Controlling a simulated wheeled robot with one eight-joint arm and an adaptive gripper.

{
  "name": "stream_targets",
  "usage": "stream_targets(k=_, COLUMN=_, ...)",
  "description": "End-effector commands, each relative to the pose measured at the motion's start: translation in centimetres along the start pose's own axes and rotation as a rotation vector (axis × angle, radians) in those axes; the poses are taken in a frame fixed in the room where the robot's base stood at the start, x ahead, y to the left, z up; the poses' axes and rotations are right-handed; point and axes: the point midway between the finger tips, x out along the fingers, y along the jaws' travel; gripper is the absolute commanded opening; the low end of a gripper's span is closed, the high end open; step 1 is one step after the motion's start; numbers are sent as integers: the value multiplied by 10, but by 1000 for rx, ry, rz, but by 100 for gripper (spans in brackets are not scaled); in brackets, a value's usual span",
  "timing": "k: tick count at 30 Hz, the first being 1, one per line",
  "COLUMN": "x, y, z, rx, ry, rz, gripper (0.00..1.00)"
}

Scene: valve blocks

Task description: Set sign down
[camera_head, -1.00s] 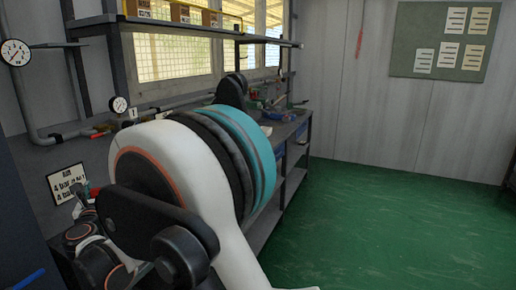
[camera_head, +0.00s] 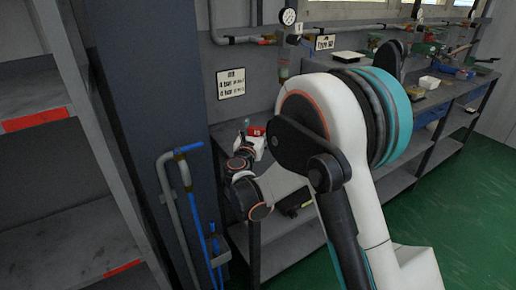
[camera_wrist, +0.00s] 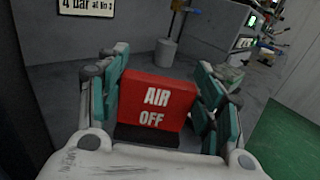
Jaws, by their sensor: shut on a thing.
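The sign is a red block with white letters "AIR OFF" (camera_wrist: 155,101) on a dark base. It sits between the teal-padded fingers of my gripper (camera_wrist: 160,98) in the wrist view, and the gripper is shut on it. In the head view a small red and white patch of the sign (camera_head: 256,131) shows at the end of my arm, by the bench at the wall. The sign is upright in the wrist view. I cannot tell whether its base touches the bench.
A grey bench (camera_head: 285,222) runs along the wall with a lower shelf. A dark shelf rack (camera_head: 50,150) stands at left. A white tray (camera_head: 429,83) and tools lie farther right.

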Motion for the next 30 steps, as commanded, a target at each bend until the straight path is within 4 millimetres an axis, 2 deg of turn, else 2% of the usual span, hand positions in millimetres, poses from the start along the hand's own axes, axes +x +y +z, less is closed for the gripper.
stream_targets(k=1, x=0, y=0, z=-8, rx=0, ry=0, rz=0, gripper=35)
stream_targets(k=8, x=0, y=0, z=-21, rx=0, ry=0, rz=0, gripper=35)
stream_targets(k=15, x=0, y=0, z=-54, rx=0, ry=0, rz=0, gripper=35)
stream_targets(k=27, x=0, y=0, z=-58, rx=0, ry=0, rz=0, gripper=35)
stream_targets(k=28, x=0, y=0, z=-57, rx=0, ry=0, rz=0, gripper=67)
stream_targets(k=30, x=0, y=0, z=-57, rx=0, ry=0, rz=0, gripper=80)
